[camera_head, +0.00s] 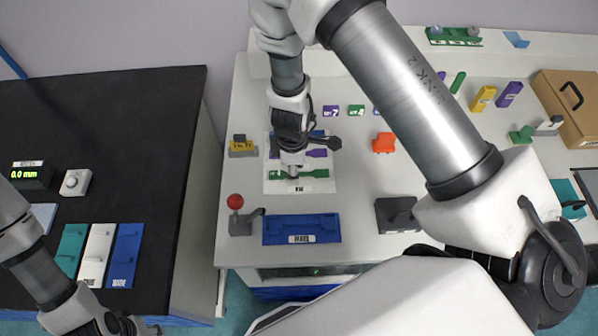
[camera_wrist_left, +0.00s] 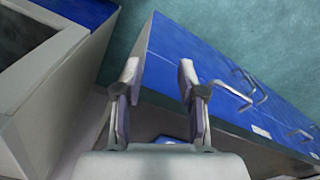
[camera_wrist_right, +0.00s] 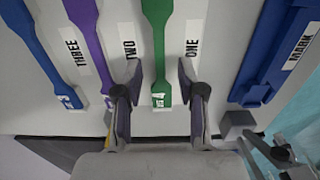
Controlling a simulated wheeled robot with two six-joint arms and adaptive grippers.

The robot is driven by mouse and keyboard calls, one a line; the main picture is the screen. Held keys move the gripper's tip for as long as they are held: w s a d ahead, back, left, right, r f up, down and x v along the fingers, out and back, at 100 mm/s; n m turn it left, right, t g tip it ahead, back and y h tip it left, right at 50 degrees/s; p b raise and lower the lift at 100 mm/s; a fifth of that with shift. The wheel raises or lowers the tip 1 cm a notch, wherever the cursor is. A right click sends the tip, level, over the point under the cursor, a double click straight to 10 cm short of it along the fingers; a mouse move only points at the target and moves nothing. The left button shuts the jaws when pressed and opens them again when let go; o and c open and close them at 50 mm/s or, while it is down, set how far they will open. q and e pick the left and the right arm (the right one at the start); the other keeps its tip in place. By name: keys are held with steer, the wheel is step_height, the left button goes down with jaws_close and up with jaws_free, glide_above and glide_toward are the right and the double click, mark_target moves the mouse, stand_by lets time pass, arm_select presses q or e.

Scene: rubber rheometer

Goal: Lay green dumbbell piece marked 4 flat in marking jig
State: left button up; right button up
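The green dumbbell piece (camera_head: 318,174) lies flat on the white mat, nearest the front of three pieces. In the right wrist view the green piece (camera_wrist_right: 158,40) has a small white tag at its near end, which seems to read 4. My right gripper (camera_head: 292,172) hangs over the mat above the green piece's left end. In its wrist view the right gripper (camera_wrist_right: 158,92) is open, with fingers either side of that end. The blue marking jig (camera_head: 275,232), labelled MARK, is in front of the mat and looks empty. My left gripper (camera_wrist_left: 160,82) is open and empty, away from the mat.
A purple piece (camera_wrist_right: 92,45) and a blue piece (camera_wrist_right: 40,45) lie beside the green one. A red-knobbed lever (camera_head: 236,203) stands left of the jig. A dark grey block (camera_head: 397,214) is at its right. An orange holder (camera_head: 384,142) stands right of the mat.

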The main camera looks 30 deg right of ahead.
steer(key=shift+f+b, duration=0.2)
steer(key=shift+b, duration=0.15)
stand_by(0.4)
jaws_close()
